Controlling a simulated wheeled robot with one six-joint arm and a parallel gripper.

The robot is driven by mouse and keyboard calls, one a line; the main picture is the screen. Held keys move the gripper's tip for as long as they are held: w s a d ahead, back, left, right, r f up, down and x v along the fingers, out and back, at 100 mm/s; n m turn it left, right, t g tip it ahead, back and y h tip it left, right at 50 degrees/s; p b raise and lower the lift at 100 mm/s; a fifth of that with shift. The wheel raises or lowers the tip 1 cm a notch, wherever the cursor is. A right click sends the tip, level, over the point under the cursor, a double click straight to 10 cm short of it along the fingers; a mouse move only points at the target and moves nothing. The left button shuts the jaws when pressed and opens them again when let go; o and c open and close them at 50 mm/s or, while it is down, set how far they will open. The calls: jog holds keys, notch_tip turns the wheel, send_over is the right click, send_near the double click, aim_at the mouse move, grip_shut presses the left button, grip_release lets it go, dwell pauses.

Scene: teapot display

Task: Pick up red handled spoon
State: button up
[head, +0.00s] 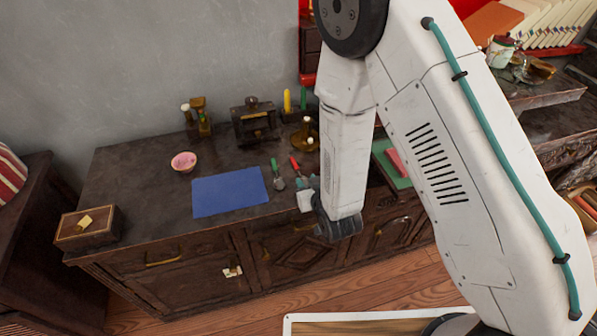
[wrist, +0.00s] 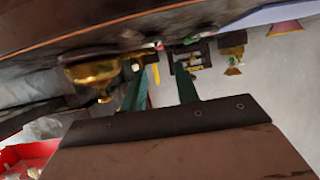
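The red handled spoon (head: 295,165) lies on the dark cabinet top in the head view, to the right of the green handled spoon (head: 275,165). Its lower end is close to my gripper (head: 312,184), which hangs over the cabinet's front part, a little right of and nearer than the red handle. In the wrist view my gripper (wrist: 161,78) shows two dark green fingers with a clear gap between them, open and empty. Small red and green bits appear beyond the fingers there, too small to name surely.
A blue mat (head: 230,191) lies left of the spoons, with a pink bowl (head: 184,161) behind it. A brass candlestick (head: 306,136) and a yellow bottle-like object (head: 287,101) stand behind. A wooden box (head: 88,227) sits at the left end. My arm hides part of the cabinet's right side.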

aim_at(299, 171)
jog(key=x, duration=0.7)
jog(key=shift+w+f, duration=0.25)
jog(key=shift+f, duration=0.1)
grip_shut()
